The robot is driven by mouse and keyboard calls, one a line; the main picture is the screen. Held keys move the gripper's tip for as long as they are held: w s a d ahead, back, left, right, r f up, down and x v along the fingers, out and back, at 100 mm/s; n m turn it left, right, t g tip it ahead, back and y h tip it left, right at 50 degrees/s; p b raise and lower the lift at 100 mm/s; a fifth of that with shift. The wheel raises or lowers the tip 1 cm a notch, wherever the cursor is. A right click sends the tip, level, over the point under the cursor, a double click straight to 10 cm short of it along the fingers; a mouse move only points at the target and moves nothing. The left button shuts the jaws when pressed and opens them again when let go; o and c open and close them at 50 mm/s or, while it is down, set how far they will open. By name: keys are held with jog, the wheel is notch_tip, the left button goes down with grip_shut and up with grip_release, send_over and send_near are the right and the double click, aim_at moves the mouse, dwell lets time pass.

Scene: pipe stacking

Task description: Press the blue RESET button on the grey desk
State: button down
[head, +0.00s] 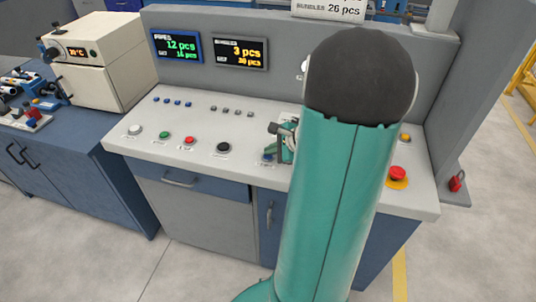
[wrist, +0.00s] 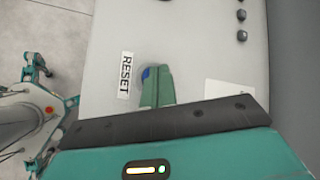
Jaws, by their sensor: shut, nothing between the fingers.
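The grey desk (head: 255,165) has a pale sloped top with a row of buttons. In the wrist view the RESET label (wrist: 125,75) lies beside the blue button (wrist: 146,74), which is mostly covered by my fingertips. My gripper (wrist: 157,72) is shut and empty, its teal fingers pointing down at the button. They overlap its edge in the picture; I cannot tell whether they press it. In the head view my gripper (head: 272,152) is low over the desk top, left of my arm, with a bit of blue under it.
Left along the desk are white (head: 134,130), green (head: 164,136), red (head: 189,141) and black (head: 223,147) buttons. A red emergency stop (head: 397,174) is to the right. Two displays (head: 176,46) (head: 240,53) are on the back panel. My arm hides part of the desk.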

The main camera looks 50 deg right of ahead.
aim_at(271, 157)
jog(key=shift+r, duration=0.8)
jog(key=shift+r, duration=2.5)
